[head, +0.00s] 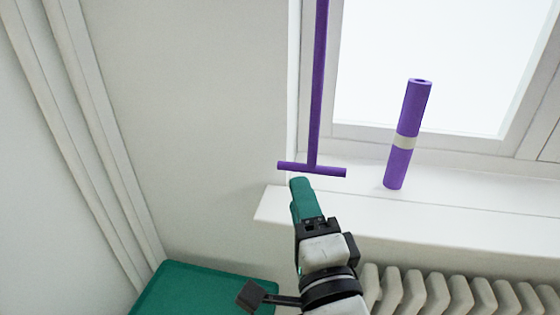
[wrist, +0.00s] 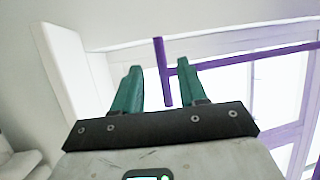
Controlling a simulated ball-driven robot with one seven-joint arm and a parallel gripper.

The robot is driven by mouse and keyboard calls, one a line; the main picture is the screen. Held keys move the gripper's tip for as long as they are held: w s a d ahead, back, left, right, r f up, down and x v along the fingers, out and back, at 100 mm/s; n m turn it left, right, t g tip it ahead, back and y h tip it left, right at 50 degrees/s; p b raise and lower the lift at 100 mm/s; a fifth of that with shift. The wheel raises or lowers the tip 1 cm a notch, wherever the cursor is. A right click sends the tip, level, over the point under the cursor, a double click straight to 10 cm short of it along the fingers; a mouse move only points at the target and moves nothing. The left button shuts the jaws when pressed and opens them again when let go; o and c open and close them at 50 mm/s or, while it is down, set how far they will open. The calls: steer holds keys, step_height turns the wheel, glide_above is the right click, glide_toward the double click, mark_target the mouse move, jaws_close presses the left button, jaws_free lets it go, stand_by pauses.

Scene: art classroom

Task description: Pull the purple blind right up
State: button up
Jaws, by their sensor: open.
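A purple pull rod (head: 319,85) hangs down in front of the window's left edge and ends in a purple T-shaped handle (head: 325,171). My gripper (head: 300,182), with green fingers, is just below the handle in the head view. In the wrist view my gripper (wrist: 156,80) is open, and the handle's crossbar (wrist: 162,70) shows in the gap between the fingers. I cannot tell whether they touch it. The rod runs off to the right there. Purple bars (wrist: 285,135) cross bright panes at the right; I cannot tell whether they belong to the blind.
A purple roll (head: 413,115) with a pale band stands upright on the white windowsill (head: 370,213), right of the handle. A ribbed radiator (head: 460,293) is below the sill. A green flat surface (head: 195,285) lies at the lower left. The wall left of the rod is clear.

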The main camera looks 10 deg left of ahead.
mark_target(292, 170)
steer(key=p+x, duration=0.2)
steer(key=x, duration=0.8)
steer(key=shift+d, duration=0.1)
jaws_close()
stand_by(0.3)
